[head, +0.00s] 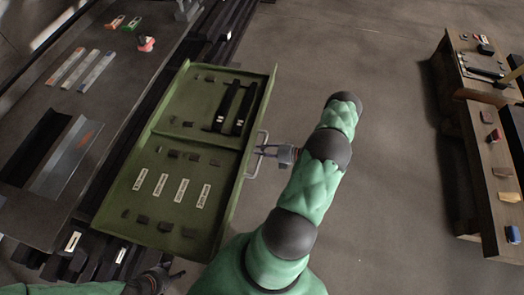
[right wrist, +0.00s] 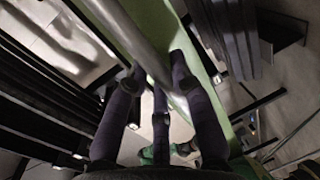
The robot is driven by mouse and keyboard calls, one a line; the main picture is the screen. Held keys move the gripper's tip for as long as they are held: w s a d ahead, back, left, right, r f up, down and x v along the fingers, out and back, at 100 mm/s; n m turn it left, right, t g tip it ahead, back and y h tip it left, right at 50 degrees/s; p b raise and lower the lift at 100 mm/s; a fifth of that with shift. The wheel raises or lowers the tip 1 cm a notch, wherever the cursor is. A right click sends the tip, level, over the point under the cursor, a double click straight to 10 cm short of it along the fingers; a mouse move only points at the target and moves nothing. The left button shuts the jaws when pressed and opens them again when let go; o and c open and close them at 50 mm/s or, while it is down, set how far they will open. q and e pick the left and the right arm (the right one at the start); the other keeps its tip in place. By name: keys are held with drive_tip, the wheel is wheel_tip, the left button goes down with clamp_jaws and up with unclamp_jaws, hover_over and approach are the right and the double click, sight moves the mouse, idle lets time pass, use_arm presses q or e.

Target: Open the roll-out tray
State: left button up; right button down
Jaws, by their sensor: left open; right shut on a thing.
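The green roll-out tray (head: 152,138) lies in the middle left of the head view, sticking out from dark racks. A divider splits it in two; small dark parts, white labels and two long black pieces lie in it. A metal handle (head: 252,169) is on its right edge. My right gripper (head: 268,150) is shut on this handle. In the right wrist view the handle is a grey bar (right wrist: 135,38) passing between my dark fingers (right wrist: 160,95). My left gripper (head: 166,277) is open and empty below the tray, at the bottom edge of the head view.
A dark workbench (head: 118,75) with tools stands on the left, above dark rails (head: 75,255). Wooden benches (head: 480,155) with small items stand at far right. The floor (head: 395,130) between tray and benches is clear.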

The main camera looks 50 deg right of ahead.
drive_tip(key=c, duration=1)
unclamp_jaws()
drive_tip(key=shift+c, duration=0.2)
drive_tip(key=v, duration=1.2)
drive_tip(key=shift+d+f, duration=0.1)
drive_tip(key=shift+f, duration=0.05)
